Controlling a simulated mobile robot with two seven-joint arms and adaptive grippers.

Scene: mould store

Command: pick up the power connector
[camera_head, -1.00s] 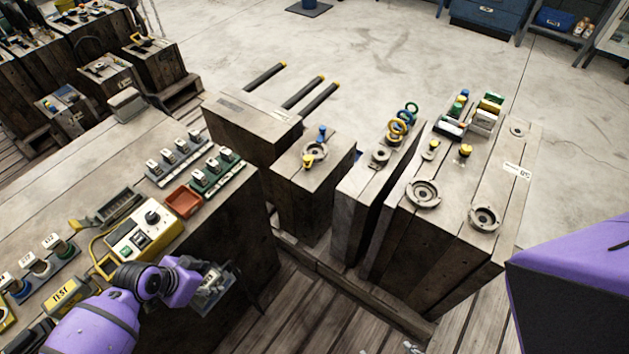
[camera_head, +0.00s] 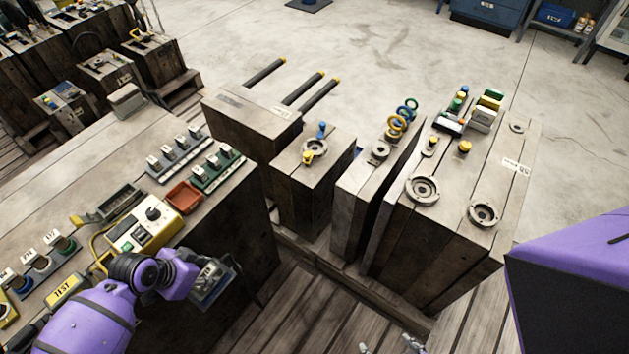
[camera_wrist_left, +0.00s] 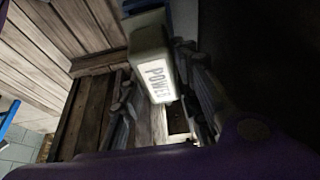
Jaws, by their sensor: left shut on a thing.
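The power connector (camera_wrist_left: 148,62) is a pale grey block with a white label reading POWER in the left wrist view. My left gripper (camera_wrist_left: 165,105) is shut on it, with a dark jointed finger on each side. In the head view my left gripper (camera_head: 212,284) hangs beside the near right side of the wooden bench block; the connector is hard to make out there. Small grey parts at the bottom edge of the head view (camera_head: 410,344) may be my right gripper; their state is unclear.
The bench block (camera_head: 105,195) carries a yellow test box (camera_head: 146,228), a red tray (camera_head: 184,197) and labelled connector rows. Wooden mould blocks (camera_head: 445,205) with rings and round fittings stand on a pallet to the right. Open concrete floor lies behind.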

